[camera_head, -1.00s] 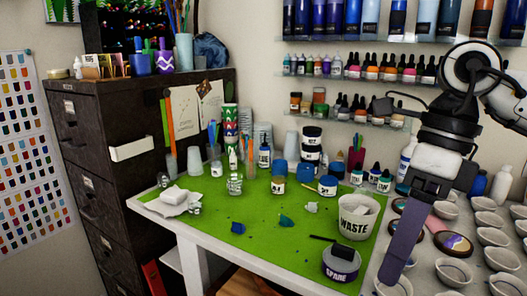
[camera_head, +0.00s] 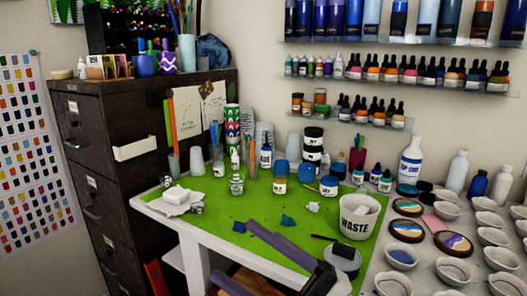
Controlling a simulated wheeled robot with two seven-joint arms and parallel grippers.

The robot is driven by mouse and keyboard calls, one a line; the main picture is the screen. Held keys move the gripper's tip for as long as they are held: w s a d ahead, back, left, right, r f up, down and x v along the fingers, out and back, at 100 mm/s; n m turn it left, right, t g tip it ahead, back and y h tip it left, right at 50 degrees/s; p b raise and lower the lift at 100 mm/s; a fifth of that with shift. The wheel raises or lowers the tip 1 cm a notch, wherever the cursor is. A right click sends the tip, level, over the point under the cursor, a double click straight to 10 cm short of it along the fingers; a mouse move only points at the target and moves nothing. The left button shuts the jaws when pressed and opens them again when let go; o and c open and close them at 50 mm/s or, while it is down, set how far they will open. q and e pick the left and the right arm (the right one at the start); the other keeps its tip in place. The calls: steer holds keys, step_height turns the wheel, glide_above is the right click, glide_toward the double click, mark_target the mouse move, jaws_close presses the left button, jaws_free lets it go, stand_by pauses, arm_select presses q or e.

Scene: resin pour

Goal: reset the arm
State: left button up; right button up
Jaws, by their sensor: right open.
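My right gripper (camera_head: 232,250) is low in the head view, over the front edge of the green mat (camera_head: 205,225). Its two long purple fingers are apart with nothing between them, pointing left. The dark wrist runs off the bottom of the picture. The nearer finger is cut off by the bottom edge. My left gripper is not in view.
A white WASTE cup (camera_head: 358,218) stands at the mat's right. Jars and bottles line its back. Several white bowls (camera_head: 452,270) and painted coasters (camera_head: 407,231) fill the right side. A dark cabinet (camera_head: 120,170) stands at left.

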steer(key=w+d+f+m+t+h, duration=0.1)
steer(key=d+f+m+t+h, duration=0.35)
steer(key=f+m+h, duration=0.4)
steer(key=w+d+f+m+t+h, duration=0.1)
steer(key=d+f+m+t+h, duration=0.35)
steer(key=f+m, duration=0.65)
steer(key=s+d+f+m+g+h, duration=0.2)
steer(key=s+d+f+g+h, duration=0.1)
steer(key=s+f, duration=0.6)
steer(key=s+d+f+m+g+h, duration=0.3)
steer(key=s+d+f+g, duration=0.3)
steer(key=s+f, duration=0.4)
step_height(320, 180, down, 5)
steer(key=shift+d+r+h, duration=0.2)
steer(key=shift+d+h, duration=0.1)
steer(key=shift+d, duration=0.4)
